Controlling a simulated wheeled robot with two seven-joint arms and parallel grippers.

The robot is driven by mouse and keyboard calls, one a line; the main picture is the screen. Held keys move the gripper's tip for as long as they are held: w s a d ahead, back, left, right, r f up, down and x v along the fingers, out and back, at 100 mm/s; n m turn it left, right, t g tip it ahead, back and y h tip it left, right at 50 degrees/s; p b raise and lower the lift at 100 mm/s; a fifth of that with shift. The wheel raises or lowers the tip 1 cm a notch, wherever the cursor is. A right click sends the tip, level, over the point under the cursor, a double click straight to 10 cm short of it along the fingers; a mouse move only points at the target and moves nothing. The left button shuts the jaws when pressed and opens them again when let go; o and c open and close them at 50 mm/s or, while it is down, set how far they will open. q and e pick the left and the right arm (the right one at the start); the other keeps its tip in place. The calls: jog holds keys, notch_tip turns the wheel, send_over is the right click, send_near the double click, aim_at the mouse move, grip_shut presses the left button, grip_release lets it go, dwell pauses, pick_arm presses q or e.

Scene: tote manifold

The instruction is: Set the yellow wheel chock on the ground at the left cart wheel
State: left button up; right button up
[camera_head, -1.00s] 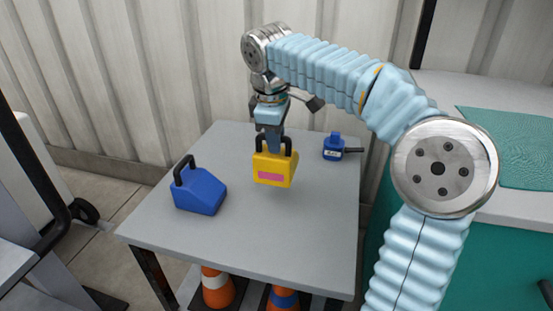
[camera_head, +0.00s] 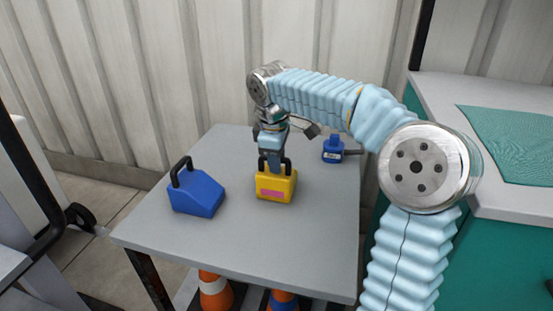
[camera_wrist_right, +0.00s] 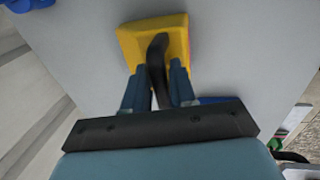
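The yellow wheel chock (camera_head: 286,187), with a dark handle and a pink label, is on or just above the grey table; I cannot tell if it touches. My right gripper (camera_head: 271,162) points down at it and is shut on its handle. In the right wrist view the handle of the yellow chock (camera_wrist_right: 132,40) runs between the two fingers of the gripper (camera_wrist_right: 158,82). A cart wheel (camera_head: 80,215) shows on the floor at the left edge; I cannot tell which wheel it is. My left gripper is not in view.
A blue chock (camera_head: 197,194) with a black handle stands left on the table (camera_head: 240,240). Orange cones (camera_head: 215,292) are below the table. A teal counter (camera_head: 490,240) is at the right. The table's front is clear.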

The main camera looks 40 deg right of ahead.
jog(key=shift+o, duration=1.3)
